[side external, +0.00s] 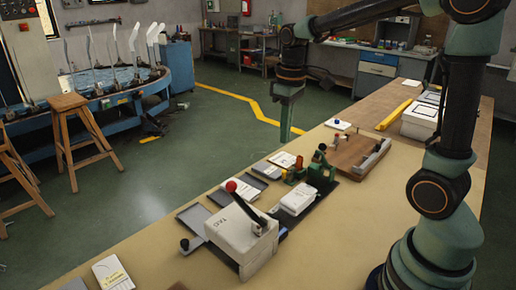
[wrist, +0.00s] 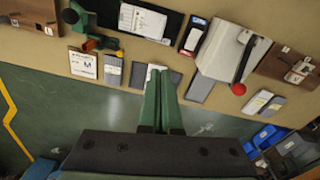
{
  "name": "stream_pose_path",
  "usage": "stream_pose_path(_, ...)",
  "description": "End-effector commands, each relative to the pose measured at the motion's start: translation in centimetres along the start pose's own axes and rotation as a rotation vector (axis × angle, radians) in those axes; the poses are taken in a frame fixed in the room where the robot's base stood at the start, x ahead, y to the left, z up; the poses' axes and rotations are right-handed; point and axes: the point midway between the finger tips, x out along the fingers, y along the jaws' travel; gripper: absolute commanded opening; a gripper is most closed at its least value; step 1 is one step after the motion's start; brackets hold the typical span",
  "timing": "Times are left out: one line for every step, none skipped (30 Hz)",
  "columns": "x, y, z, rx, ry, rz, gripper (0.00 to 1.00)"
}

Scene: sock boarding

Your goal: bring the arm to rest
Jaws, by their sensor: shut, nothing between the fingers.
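My gripper (side external: 286,135) hangs down from my raised arm, over the far edge of the workbench (side external: 140,240) in the side view. Its two green fingers lie side by side and shut in the wrist view (wrist: 162,125), with nothing held between them. The fingers appear apart from the items on the bench. In the side view the fingertips show against the green floor and the bench edge, so their exact height is hard to tell.
A white box with a red-knobbed lever (side external: 240,230) stands on the bench. Green tooling (side external: 321,168), flat cards and a wooden board (side external: 358,155) lie beyond it.

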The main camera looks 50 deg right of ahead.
Motion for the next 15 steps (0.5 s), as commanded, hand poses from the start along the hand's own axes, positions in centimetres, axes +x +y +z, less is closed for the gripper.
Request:
stream_pose_path(-0.9, -0.9, 0.6, 0.011, 0.041, 0.013, 0.0)
stream_pose_path(-1.2, -1.3, 1.0, 0.021, 0.062, 0.018, 0.0)
stream_pose_path(-1.6, -1.9, 1.5, 0.033, 0.092, 0.026, 0.0)
stream_pose_path(-1.9, -2.3, 1.9, 0.044, 0.113, 0.03, 0.0)
stream_pose_path(-2.2, -2.8, 2.2, 0.053, 0.136, 0.034, 0.0)
stream_pose_path(-2.5, -3.3, 2.7, 0.065, 0.165, 0.038, 0.0)
stream_pose_path(-2.6, -3.7, 3.1, 0.075, 0.188, 0.041, 0.0)
stream_pose_path(-2.8, -4.2, 3.5, 0.084, 0.21, 0.043, 0.0)
stream_pose_path(-3.0, -4.7, 4.0, 0.096, 0.241, 0.045, 0.0)
stream_pose_path(-3.0, -5.0, 4.4, 0.107, 0.263, 0.045, 0.0)
stream_pose_path(-3.1, -5.4, 4.8, 0.115, 0.285, 0.046, 0.0)
stream_pose_path(-3.1, -5.8, 5.2, 0.126, 0.31, 0.044, 0.0)
stream_pose_path(-3.1, -6.1, 5.5, 0.135, 0.33, 0.044, 0.0)
stream_pose_path(-3.1, -6.3, 5.8, 0.142, 0.348, 0.042, 0.0)
stream_pose_path(-3.1, -6.7, 6.1, 0.151, 0.369, 0.04, 0.0)
